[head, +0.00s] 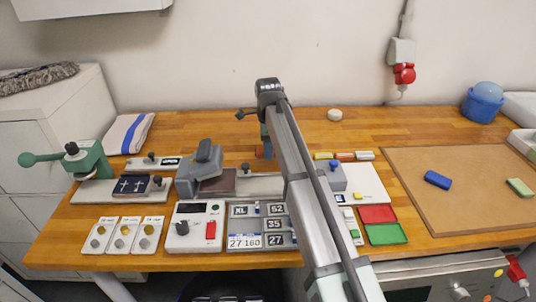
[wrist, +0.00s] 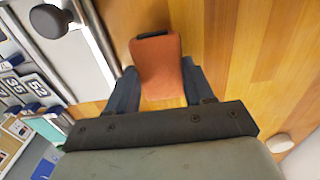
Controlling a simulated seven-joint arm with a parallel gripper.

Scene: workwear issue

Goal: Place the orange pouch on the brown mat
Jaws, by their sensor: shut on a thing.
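My gripper (wrist: 160,88) is shut on the orange pouch (wrist: 158,66), with one dark finger on each side of it in the wrist view. The pouch has a dark strip at its far end. In the head view my gripper is mostly hidden by my arm, and only a small orange bit of the pouch (head: 261,152) shows, over the back middle of the table. I cannot tell whether it touches the wood. The brown mat (head: 455,200) lies flat on the right side of the table, well apart from the pouch.
Presses and label plates crowd the left and front. A round white thing (head: 335,115) stands at the back. A blue tub (head: 482,104) stands back right.

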